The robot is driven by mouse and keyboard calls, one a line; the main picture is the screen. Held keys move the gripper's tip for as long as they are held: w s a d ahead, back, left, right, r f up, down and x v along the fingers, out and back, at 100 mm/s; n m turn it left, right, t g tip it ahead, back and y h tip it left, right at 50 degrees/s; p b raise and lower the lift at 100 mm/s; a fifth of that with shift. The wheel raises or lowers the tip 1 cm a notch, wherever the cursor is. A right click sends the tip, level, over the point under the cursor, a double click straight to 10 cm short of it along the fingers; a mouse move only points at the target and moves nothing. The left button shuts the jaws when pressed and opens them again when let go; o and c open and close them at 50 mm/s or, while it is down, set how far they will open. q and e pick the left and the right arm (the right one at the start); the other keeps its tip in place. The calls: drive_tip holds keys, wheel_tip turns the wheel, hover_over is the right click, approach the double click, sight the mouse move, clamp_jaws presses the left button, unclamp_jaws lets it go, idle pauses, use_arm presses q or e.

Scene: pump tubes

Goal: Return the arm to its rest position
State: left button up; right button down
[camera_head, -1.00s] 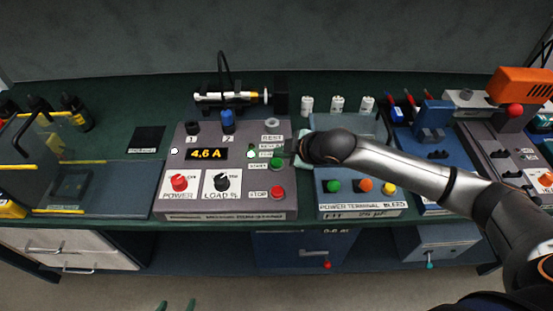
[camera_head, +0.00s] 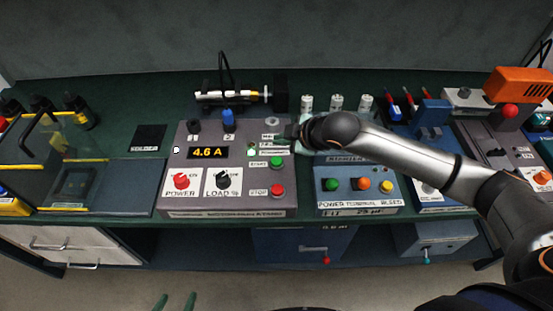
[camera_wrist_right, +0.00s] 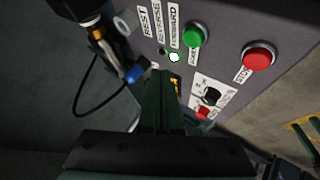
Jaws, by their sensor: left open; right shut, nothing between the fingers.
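My right arm comes in from the right in the head view. Its gripper (camera_head: 284,136) is shut and empty, just above the right edge of the grey control panel (camera_head: 235,207), near the REST button (camera_head: 272,122). In the right wrist view the shut fingers (camera_wrist_right: 163,92) point at the panel, with the green START button (camera_wrist_right: 194,35) and red STOP button (camera_wrist_right: 259,56) beyond to the right. I cannot tell whether the fingertips touch the panel. My left gripper (camera_head: 175,302) shows only as two green fingertips, spread apart, at the bottom edge.
The power terminal box (camera_head: 358,205) lies below the right forearm, with white cylinders (camera_head: 336,102) behind. A pump-like device (camera_head: 230,96) stands behind the panel. The floor (camera_head: 230,275) in front is clear.

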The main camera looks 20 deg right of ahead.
drive_tip(key=shift+m+g+y, duration=0.4)
drive_tip(key=shift+m+g, duration=0.1)
drive_tip(key=shift+m, duration=0.1)
drive_tip(key=s+a+f, duration=0.1)
drive_tip(key=s, duration=0.1)
drive_tip(key=s+a, duration=0.2)
drive_tip(key=s+a+f, duration=0.1)
drive_tip(key=shift+s+a+f, duration=0.35)
drive_tip(key=shift+s+a, duration=0.05)
drive_tip(key=shift+m+g, duration=0.3)
drive_tip(key=shift+m, duration=0.6)
drive_tip(key=s, duration=0.1)
drive_tip(key=s+a+f, duration=0.1)
drive_tip(key=s, duration=0.3)
drive_tip(key=shift+a+f, duration=0.15)
drive_tip(key=s+d+f+m+g+h, duration=0.2)
drive_tip(key=s+d+m, duration=0.35)
drive_tip(key=s, duration=0.45)
drive_tip(key=s+d+f+m+g+h, duration=0.1)
drive_tip(key=s+d+f+m+h, duration=0.1)
drive_tip(key=s+d+m, duration=0.5)
drive_tip(key=w+a+f+n+t+y, duration=0.1)
drive_tip(key=w+a+f+n+t, duration=0.2)
drive_tip(key=f, duration=0.8)
drive_tip(key=shift+a+f+t+y, duration=0.15)
drive_tip(key=shift+a+t+y, duration=0.25)
drive_tip(key=shift+a+t, duration=1)
